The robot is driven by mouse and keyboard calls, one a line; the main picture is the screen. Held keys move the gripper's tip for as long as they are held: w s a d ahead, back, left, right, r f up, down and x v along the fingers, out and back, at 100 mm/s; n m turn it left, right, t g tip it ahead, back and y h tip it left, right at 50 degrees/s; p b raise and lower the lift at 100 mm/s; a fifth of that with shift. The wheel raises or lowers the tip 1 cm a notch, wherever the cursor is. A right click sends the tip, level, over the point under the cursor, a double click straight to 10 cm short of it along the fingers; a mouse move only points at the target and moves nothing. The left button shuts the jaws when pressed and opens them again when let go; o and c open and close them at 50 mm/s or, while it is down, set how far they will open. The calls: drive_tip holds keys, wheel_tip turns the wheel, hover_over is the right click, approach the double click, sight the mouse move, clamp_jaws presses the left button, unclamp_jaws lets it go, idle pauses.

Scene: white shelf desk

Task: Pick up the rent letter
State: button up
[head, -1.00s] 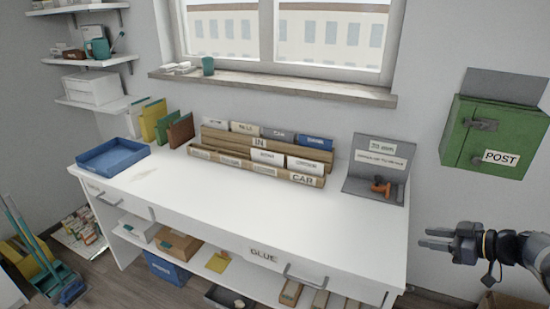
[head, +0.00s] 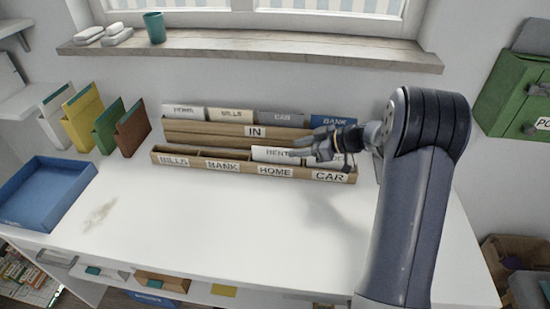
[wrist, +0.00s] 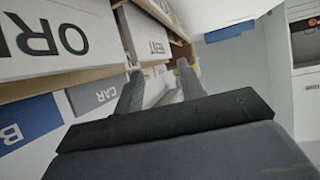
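The rent letter, a white card marked RENT (head: 270,154), stands upright in the front row of the wooden sorter (head: 205,166). It also shows in the wrist view (wrist: 152,42), just beyond my fingertips. My gripper (head: 303,147) is at the sorter, immediately right of the rent letter and close to its top. In the wrist view my two fingers (wrist: 157,75) are spread apart, with nothing clearly held. Another white letter (wrist: 45,40) with large dark print stands close by. My gripper partly hides the letters at the sorter's right end.
Back-row cards, including a grey CAR card (head: 280,117) and a blue BANK card (head: 333,121), stand behind my gripper. A blue tray (head: 45,222) and upright coloured folders (head: 85,117) are at left. The desk's front (head: 220,225) is mostly clear.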

sight(279, 149)
drive_tip(key=x, duration=0.2)
drive_tip(key=p+x, duration=0.1)
drive_tip(key=x, duration=0.2)
drive_tip(key=shift+w+a+p, duration=0.25)
drive_tip(key=shift+w+p, duration=0.05)
drive_tip(key=shift+w, duration=0.1)
clamp_jaws()
